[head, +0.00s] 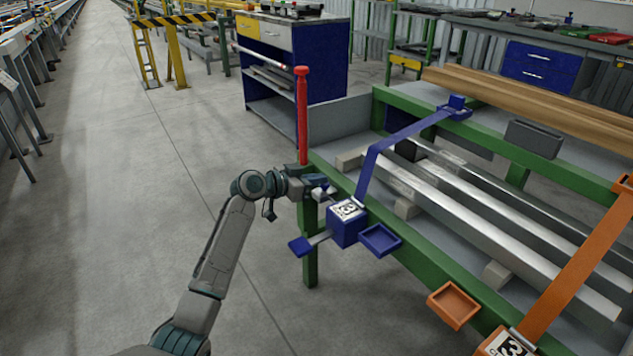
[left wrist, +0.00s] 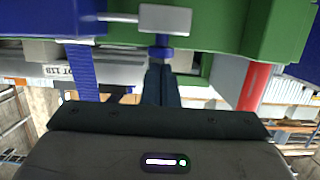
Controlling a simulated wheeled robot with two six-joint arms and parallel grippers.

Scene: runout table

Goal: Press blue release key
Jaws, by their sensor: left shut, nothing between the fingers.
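A blue ratchet box (head: 344,232) with a white number label sits on the table's near green rail in the head view. A blue strap (head: 372,165) runs from it across the bars. A blue paddle (head: 300,246) sticks out from the box on a grey arm. A small grey block (left wrist: 165,18) with a blue stem or key (left wrist: 161,53) shows in the left wrist view. My left gripper (head: 312,187) is shut and empty, just left of the box. Its dark fingers (left wrist: 160,80) point at the blue key; I cannot tell if they touch. My right gripper is out of view.
A red post (head: 302,115) stands at the table corner beside my left gripper. A blue tray (head: 380,240) hangs right of the box. An orange strap (head: 580,265) and orange tray (head: 453,305) are further right.

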